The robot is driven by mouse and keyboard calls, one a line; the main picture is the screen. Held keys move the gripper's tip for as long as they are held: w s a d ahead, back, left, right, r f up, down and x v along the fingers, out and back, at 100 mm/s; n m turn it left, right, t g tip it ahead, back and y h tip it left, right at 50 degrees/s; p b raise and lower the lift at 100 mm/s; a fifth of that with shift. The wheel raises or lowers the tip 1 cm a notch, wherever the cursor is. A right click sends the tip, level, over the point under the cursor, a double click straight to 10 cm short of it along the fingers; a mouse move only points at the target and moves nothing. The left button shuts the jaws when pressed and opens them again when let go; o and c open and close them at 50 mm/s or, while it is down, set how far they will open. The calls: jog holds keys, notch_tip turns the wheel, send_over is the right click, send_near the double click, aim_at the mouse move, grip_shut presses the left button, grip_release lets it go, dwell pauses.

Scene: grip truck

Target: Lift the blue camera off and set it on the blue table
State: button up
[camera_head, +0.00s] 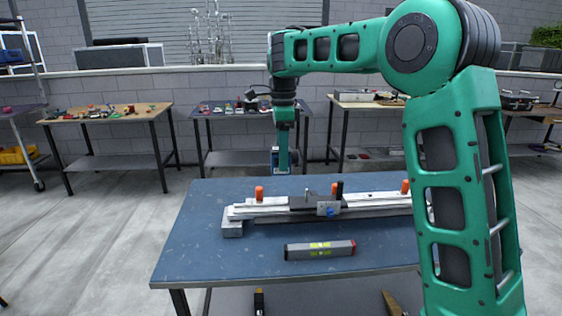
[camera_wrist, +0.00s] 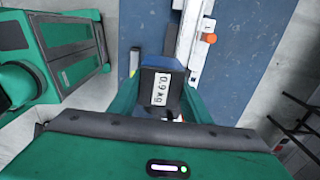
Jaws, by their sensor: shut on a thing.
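My gripper (camera_head: 283,165) is shut on the blue camera (camera_head: 274,157), which shows as a small blue and pale patch beside the fingers in the head view. In the wrist view the blue camera (camera_wrist: 161,82) sits between the green fingers, its white label reading 0.9 kg towards me. It is held above the blue table (camera_head: 190,240), apart from the rail. I cannot tell its exact height.
A grey spirit level (camera_head: 320,250) lies near the table's front edge. Orange knobs (camera_head: 259,193) stand up from the rail. The table's left part and front left corner are bare. Other benches stand along the back wall. My arm covers the table's right side.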

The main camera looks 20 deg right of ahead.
jog(key=shift+r, duration=4.5)
